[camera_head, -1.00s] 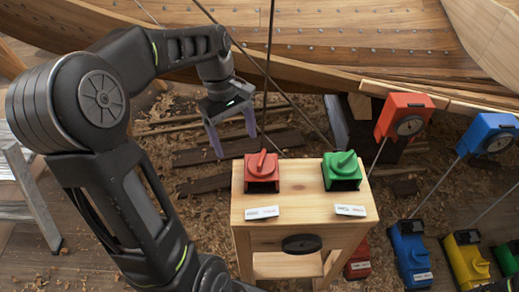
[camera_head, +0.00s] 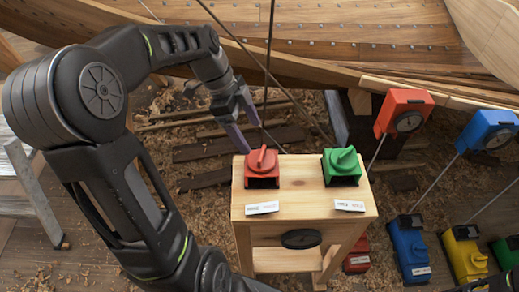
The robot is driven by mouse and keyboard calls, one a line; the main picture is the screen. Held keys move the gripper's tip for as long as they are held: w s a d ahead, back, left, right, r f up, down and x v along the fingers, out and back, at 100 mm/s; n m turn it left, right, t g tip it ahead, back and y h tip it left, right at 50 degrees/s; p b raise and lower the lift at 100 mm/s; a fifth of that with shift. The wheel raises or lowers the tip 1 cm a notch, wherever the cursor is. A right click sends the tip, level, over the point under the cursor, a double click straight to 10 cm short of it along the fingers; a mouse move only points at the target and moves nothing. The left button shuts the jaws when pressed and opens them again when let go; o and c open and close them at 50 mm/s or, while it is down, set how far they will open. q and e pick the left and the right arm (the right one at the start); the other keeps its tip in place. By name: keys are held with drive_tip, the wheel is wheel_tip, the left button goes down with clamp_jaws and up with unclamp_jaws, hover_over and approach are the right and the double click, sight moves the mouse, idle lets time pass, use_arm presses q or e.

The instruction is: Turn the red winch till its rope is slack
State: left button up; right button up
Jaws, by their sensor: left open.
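The red winch (camera_head: 262,169) sits on the left part of the wooden stand's top, with a red handle on it. A rope (camera_head: 267,75) runs up from near it. My left gripper (camera_head: 250,138) is open, its two purple fingers pointing down just behind and to the left of the red winch. It looks close to the handle, but I cannot tell whether it touches. My right gripper does not show.
A green winch (camera_head: 342,168) sits on the right of the wooden stand (camera_head: 305,199), with white labels in front. Red (camera_head: 403,114) and blue (camera_head: 487,131) boxes with dials stand at the right. The wooden hull (camera_head: 340,50) curves behind.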

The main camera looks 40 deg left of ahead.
sight(261, 153)
use_arm(q)
drive_tip(key=shift+f, duration=0.1)
drive_tip(key=p+x, duration=0.1)
drive_tip(key=x, duration=0.6)
drive_tip(key=shift+d+f, duration=0.15)
drive_tip(key=shift+f, duration=0.1)
drive_tip(key=c, duration=1.4)
